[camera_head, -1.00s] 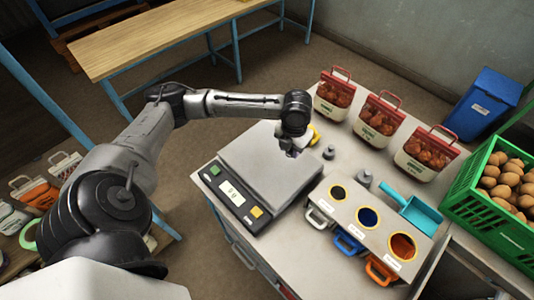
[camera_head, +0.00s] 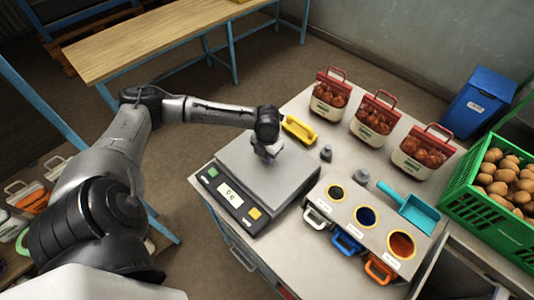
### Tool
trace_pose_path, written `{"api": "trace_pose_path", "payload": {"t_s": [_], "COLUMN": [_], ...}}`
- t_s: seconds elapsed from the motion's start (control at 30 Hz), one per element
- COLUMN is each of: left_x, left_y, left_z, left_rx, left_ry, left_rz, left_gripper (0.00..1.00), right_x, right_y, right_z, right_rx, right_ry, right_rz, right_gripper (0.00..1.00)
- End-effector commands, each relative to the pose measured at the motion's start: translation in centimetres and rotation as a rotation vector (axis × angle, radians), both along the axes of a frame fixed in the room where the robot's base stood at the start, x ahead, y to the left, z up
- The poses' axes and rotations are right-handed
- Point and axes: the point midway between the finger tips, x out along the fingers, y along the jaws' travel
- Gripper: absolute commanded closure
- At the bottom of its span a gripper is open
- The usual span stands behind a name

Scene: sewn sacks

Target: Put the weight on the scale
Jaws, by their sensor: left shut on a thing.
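The scale (camera_head: 290,178) is a grey flat platform with a display panel at its front left, on the worktable. My left gripper (camera_head: 267,153) is over the platform's upper middle, pointing down. It is shut on a small grey thing, likely a weight, mostly hidden by the gripper. I cannot tell whether that thing touches the platform. One small grey weight (camera_head: 326,154) stands on the table right of the scale. Another grey weight (camera_head: 361,177) stands behind the box with round holes. My right gripper is not in view.
Red-topped sacks (camera_head: 374,117) stand along the back. A box with round holes (camera_head: 365,218) and a teal scoop (camera_head: 414,212) are to the right. A green crate (camera_head: 490,220) of potatoes is at far right.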

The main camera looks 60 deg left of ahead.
Motion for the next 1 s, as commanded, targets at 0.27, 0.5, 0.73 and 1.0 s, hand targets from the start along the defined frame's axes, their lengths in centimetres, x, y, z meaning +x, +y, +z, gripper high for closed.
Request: {"api": "trace_pose_path", "payload": {"t_s": [0.27,0.5,0.73,1.0], "left_x": [0.06,0.04,0.04,0.06], "left_y": [0.02,0.00,0.00,0.04], "left_z": [-0.18,-0.47,-0.45,0.10], "left_rx": [0.000,0.000,0.000,0.001], "left_ry": [-0.002,-0.002,-0.001,-0.003], "left_rz": [0.000,0.000,0.000,-0.001], "left_gripper": [0.95,0.56,0.40,0.40], "right_x": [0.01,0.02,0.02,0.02], "right_y": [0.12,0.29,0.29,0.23], "right_z": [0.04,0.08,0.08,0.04], "right_rx": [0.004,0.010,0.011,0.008], "right_ry": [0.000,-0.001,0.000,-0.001], "right_rz": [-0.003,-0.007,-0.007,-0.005], "right_gripper": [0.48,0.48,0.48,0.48]}}
